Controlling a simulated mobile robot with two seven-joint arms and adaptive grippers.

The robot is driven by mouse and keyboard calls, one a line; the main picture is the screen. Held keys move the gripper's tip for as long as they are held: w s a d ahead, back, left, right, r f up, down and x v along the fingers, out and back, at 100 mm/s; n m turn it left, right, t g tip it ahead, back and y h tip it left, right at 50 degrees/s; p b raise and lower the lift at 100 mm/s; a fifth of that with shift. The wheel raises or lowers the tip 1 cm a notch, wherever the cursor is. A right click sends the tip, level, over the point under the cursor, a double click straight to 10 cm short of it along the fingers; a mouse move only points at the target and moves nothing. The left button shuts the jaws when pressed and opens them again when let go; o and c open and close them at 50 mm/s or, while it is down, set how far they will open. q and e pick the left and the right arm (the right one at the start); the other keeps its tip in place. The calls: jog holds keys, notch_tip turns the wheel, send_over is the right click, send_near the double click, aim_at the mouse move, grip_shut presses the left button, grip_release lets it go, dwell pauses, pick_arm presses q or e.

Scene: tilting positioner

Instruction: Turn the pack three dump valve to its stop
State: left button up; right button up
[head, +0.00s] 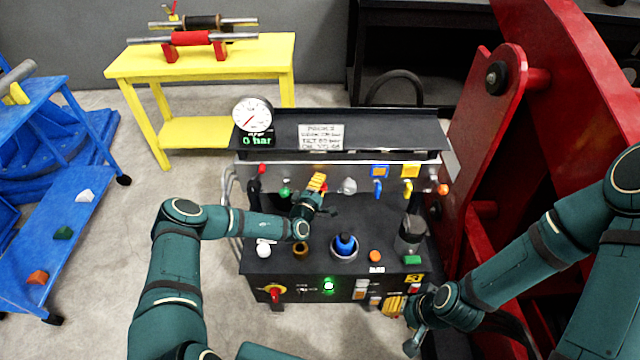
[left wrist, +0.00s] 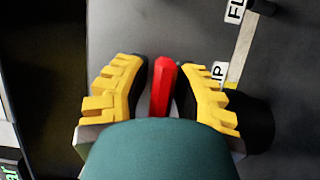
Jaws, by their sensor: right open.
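My left gripper (head: 317,184) is at the upright back panel of the black console, left of the grey knob. In the left wrist view a red lever (left wrist: 163,88) stands between its two yellow fingers (left wrist: 163,82). The fingers are close on both sides of the lever; whether they press on it I cannot tell. The lever's base is hidden. Part of a label ending in "P" (left wrist: 217,72) shows beside it, and no full valve name can be read. My right gripper (head: 397,305) is open at the console's lower right front corner.
The black console (head: 300,262) carries several knobs, a blue button (head: 345,245) and a dark cylinder (head: 410,232). A gauge (head: 252,115) above reads 0 bar. A red frame (head: 485,130) rises close on the right. A yellow table (head: 200,58) stands behind left, a blue rack (head: 60,210) further left.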

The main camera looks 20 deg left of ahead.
pick_arm(q)
grip_shut()
jog(key=shift+n+t+p, duration=0.3)
jog(key=shift+n+t, duration=0.1)
jog(key=shift+n, duration=0.7)
jog(key=n, duration=0.2)
jog(key=n+t, duration=0.1)
jog(key=n, duration=0.1)
jog(key=shift+n+t+y, duration=0.3)
jog(key=shift+n+y, duration=0.1)
jog(key=n+y, duration=0.1)
jog(key=n, duration=0.2)
jog(key=n+t+y+b, duration=0.1)
jog(key=n+y, duration=0.1)
jog(key=n, duration=0.2)
jog(key=shift+s+a+r+t, duration=0.1)
jog(key=shift+a+r+t, duration=0.05)
jog(key=shift+t, duration=0.15)
jog(key=n+y, duration=0.2)
jog(key=n, duration=0.2)
jog(key=n+y+b, duration=0.1)
jog(key=n+y, duration=0.1)
jog(key=n, duration=0.2)
jog(key=shift+a+r, duration=0.1)
jog(key=shift+a, duration=0.05)
jog(key=shift+n, duration=0.3)
